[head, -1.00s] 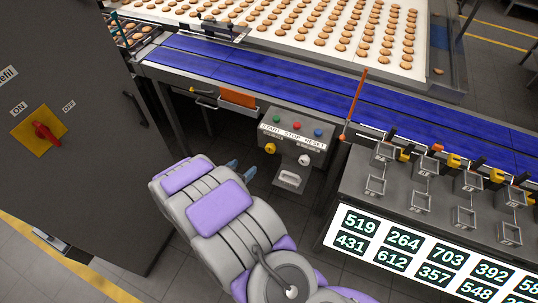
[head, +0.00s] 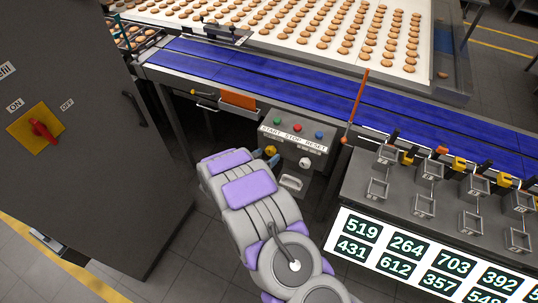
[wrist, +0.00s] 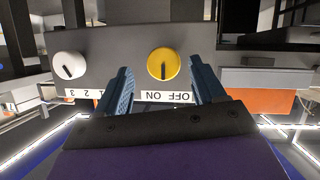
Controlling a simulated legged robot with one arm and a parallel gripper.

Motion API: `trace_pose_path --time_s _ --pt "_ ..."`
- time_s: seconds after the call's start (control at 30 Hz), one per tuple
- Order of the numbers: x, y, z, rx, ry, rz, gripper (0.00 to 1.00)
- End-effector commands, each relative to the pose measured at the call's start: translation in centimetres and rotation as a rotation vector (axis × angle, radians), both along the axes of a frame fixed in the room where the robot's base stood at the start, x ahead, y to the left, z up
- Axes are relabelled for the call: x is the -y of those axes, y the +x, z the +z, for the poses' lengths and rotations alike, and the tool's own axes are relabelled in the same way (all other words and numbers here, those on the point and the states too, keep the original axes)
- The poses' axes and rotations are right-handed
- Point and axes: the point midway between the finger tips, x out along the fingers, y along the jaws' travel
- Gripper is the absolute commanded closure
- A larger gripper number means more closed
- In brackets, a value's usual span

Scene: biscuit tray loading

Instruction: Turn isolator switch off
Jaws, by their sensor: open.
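A red rotary handle (head: 42,131) sits on a yellow plate (head: 22,139) on the dark cabinet, with ON at its upper left and OFF at its upper right. The handle slants from upper left to lower right. My gripper (head: 266,157) is far to its right, at the grey control box (head: 296,132). In the wrist view my gripper (wrist: 163,88) is open and empty. Its blue fingers stand on either side of a yellow knob (wrist: 163,64), which is marked OFF and ON; contact cannot be told. The red handle is not in the wrist view.
The control box has START, STOP and RESET buttons and a white knob (wrist: 68,66) beside the yellow one. A blue conveyor (head: 300,85) runs behind it. A bench (head: 400,215) with metal holders is at the right. Open floor lies between cabinet and arm.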

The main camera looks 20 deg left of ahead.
Motion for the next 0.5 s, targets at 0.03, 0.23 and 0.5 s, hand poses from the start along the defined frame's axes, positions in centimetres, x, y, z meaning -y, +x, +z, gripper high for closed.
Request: trace_pose_path --time_s 0.03,0.23,0.5 --pt "0.0 0.7 -0.4 0.001 0.001 0.0 0.31" --pt "0.1 2.4 -1.1 0.002 -0.002 0.0 0.31" --pt "0.4 2.8 -1.0 0.003 0.001 0.002 0.31"
